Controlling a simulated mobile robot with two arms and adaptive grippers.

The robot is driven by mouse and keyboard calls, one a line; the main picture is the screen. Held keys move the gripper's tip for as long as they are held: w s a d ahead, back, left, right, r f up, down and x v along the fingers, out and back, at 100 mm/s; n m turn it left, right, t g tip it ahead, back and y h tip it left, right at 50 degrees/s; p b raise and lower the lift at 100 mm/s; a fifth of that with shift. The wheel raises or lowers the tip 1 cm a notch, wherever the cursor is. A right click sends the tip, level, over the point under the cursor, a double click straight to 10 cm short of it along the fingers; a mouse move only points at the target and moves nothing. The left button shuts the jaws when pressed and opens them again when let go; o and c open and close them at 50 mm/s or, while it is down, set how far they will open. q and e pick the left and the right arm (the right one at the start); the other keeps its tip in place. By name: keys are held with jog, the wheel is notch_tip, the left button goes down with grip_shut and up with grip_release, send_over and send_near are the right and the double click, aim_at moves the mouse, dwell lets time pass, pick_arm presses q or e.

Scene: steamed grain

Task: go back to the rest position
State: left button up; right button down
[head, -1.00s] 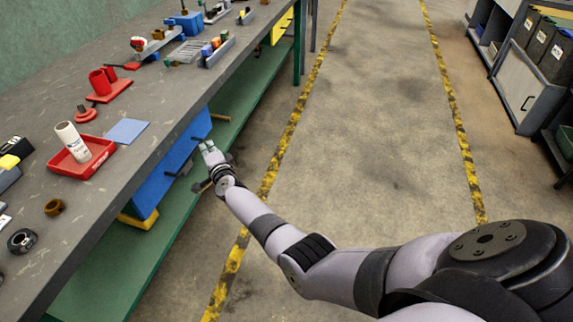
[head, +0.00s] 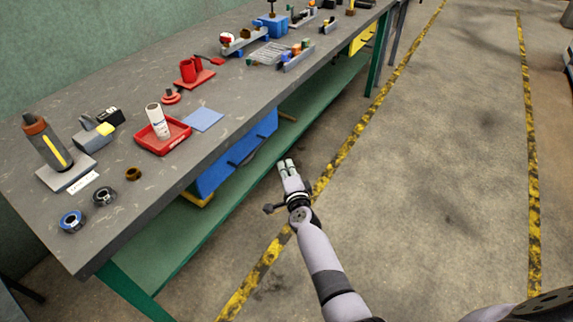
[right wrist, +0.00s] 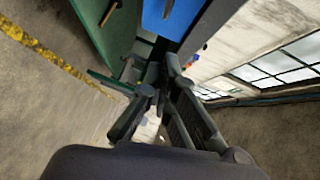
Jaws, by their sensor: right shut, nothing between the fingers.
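My right gripper (head: 287,168) is in the head view, beside the workbench and below the level of its top. It is shut and empty, apart from everything on the bench. It also shows in the right wrist view (right wrist: 163,88), with its fingers together. My left gripper is not in view in any frame.
The workbench (head: 107,223) fills the left, with a red tray (head: 178,142) holding a white bottle (head: 157,121), and tape rolls near its front corner. A blue drawer unit (head: 228,163) hangs under the top. Open floor (head: 440,190) lies to the right, between yellow-black lines.

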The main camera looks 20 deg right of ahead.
jog(key=s+a+f+n+g+y, duration=0.15)
jog(key=s+f+n+g, duration=0.35)
jog(key=s+f, duration=0.85)
jog(key=s+a+f+n+g+y, duration=0.1)
jog(key=s+a+f+n+g, duration=0.15)
jog(key=s+f+n, duration=0.75)
jog(key=s+d+f+n+g, duration=0.1)
jog(key=s+f, duration=0.5)
jog(key=s, duration=0.6)
jog(key=s+d+f+n+g, duration=0.2)
jog(key=s+d+f+g, duration=0.2)
jog(key=s+f, duration=0.3)
jog(key=s+d+f+n+g+h, duration=0.1)
jog(key=s+f, duration=0.5)
jog(key=s, duration=1.1)
jog(key=shift+d+f+n+g, duration=0.15)
jog(key=shift+d+n+g, duration=0.25)
jog(key=shift+d+g, duration=0.5)
